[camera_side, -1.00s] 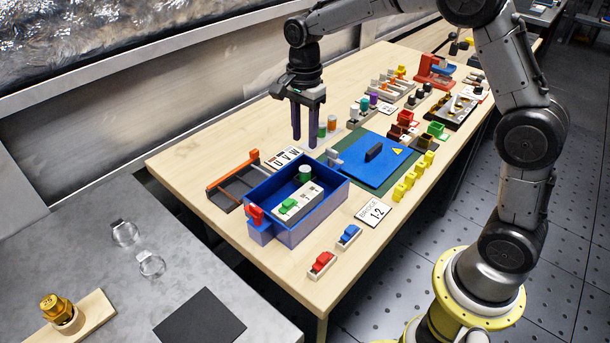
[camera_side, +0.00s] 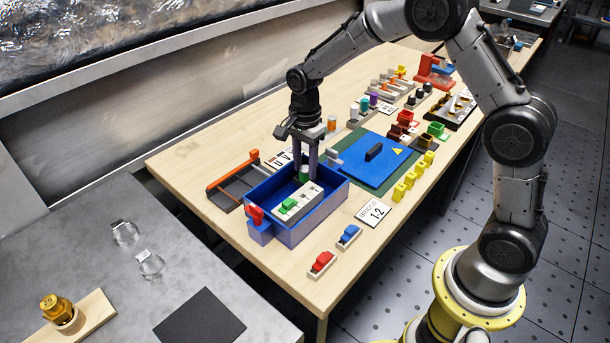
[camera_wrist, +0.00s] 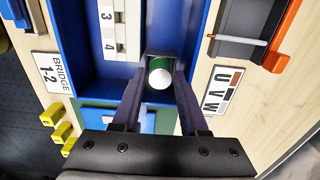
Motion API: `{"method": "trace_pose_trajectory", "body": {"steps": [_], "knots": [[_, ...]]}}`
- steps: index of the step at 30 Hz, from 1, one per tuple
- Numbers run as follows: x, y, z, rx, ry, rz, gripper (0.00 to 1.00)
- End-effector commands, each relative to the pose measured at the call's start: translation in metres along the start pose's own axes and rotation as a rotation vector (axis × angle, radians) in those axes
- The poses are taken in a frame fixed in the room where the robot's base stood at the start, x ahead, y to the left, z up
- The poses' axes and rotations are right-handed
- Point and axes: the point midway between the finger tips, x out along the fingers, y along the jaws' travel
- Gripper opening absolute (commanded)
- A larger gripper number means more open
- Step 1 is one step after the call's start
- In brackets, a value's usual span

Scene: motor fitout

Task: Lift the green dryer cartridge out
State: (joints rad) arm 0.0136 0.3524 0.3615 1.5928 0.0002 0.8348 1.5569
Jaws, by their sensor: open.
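The green dryer cartridge with a white top stands upright in the far part of the blue box (camera_side: 318,218); in the wrist view the cartridge (camera_wrist: 159,73) lies between my fingertips. In the side view the cartridge (camera_side: 304,172) is partly hidden by my fingers. My gripper (camera_side: 306,165) points down over the far end of the box. In the wrist view my gripper (camera_wrist: 160,75) is open, with a finger at each side of the cartridge. I cannot tell whether the fingers touch it.
A white numbered block with a green piece (camera_side: 288,206) sits in the box beside the cartridge. A red clip (camera_side: 255,213) is on the box's near left corner. A blue lid (camera_side: 372,160) lies to the right. A dark tray with an orange bar (camera_side: 232,170) stands to the left.

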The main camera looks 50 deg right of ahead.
Motion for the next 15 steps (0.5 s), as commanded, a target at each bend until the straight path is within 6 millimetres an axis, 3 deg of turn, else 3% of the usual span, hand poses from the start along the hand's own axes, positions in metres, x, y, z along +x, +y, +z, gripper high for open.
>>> {"method": "trace_pose_trajectory", "body": {"steps": [2,9,15], "knots": [[-0.0002,0.0000,0.0000,0.000,0.000,0.000,0.40],[-0.0005,-0.0001,0.0000,0.000,0.000,0.000,0.00],[-0.0008,-0.0003,0.0000,0.000,0.000,-0.001,0.00]]}}
